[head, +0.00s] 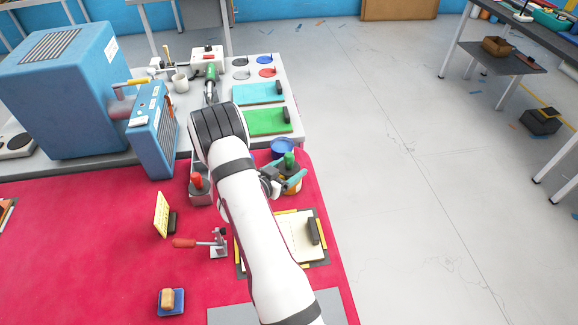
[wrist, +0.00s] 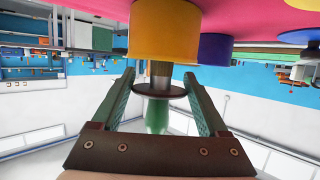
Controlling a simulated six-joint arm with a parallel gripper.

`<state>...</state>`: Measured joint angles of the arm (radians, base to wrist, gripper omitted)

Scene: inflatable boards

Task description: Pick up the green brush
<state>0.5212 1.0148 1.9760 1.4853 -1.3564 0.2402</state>
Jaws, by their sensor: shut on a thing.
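The green brush (head: 289,158) stands upright in the yellow pot (head: 292,190), near the red mat's right edge. In the wrist view, which is upside down, its green handle (wrist: 157,115) and a brown disc (wrist: 160,90) show between the fingers, with its stem running into the yellow pot (wrist: 165,35). My gripper (head: 283,181) has teal fingers and reaches in from the left. It is shut on the brush, its fingertips (wrist: 159,82) on either side of the disc. The brush's lower end is hidden by the pot.
A blue pot (head: 282,147) stands just behind. A grey holder with a red-handled tool (head: 197,185) is to the left. A clipboard (head: 300,238) lies in front. Green (head: 268,122) and cyan (head: 259,94) boards lie on the white bench behind. The floor at right is open.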

